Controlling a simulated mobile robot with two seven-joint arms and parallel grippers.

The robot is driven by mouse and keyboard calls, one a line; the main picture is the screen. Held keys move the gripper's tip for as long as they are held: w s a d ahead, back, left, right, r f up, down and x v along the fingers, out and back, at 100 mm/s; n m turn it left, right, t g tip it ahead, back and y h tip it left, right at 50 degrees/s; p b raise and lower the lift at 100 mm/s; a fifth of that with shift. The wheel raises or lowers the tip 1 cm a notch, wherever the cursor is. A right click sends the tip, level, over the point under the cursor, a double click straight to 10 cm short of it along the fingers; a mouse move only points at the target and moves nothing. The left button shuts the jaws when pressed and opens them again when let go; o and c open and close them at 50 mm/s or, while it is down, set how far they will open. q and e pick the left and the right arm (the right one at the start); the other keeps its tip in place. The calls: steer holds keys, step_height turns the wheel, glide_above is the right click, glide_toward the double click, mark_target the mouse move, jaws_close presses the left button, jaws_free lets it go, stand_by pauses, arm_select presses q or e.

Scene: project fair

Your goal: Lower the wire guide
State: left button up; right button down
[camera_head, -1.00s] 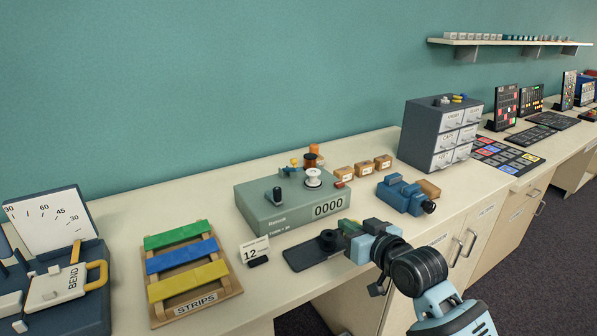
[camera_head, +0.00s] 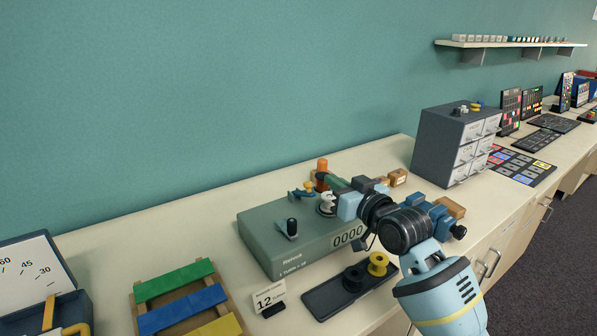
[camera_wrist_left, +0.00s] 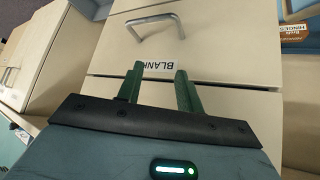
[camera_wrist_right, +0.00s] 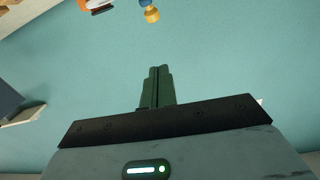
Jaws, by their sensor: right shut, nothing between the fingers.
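The grey-green winding machine (camera_head: 290,262) with a "0000" counter stands on the counter. My left gripper (camera_wrist_left: 160,82) is open and empty, in front of drawers.
A black crank (camera_head: 290,229) stands on the machine's left. An orange spool (camera_head: 321,165) is close behind my right gripper. A dark tray (camera_head: 325,299) with black and yellow spools lies in front. A grey drawer cabinet (camera_head: 440,147) stands right.

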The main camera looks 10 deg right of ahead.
steer(key=x, duration=0.9)
steer(key=shift+w+r+b, duration=0.15)
steer(key=shift+w+b, duration=0.25)
arm_select(q)
steer(key=shift+s+f, duration=0.1)
steer(key=shift+f, duration=0.1)
arm_select(e)
steer(key=shift+s+f, duration=0.3)
steer(key=shift+f, duration=0.6)
steer(key=shift+s+f, duration=0.3)
steer(key=shift+f, duration=0.65)
arm_select(q)
steer(key=shift+f, duration=0.1)
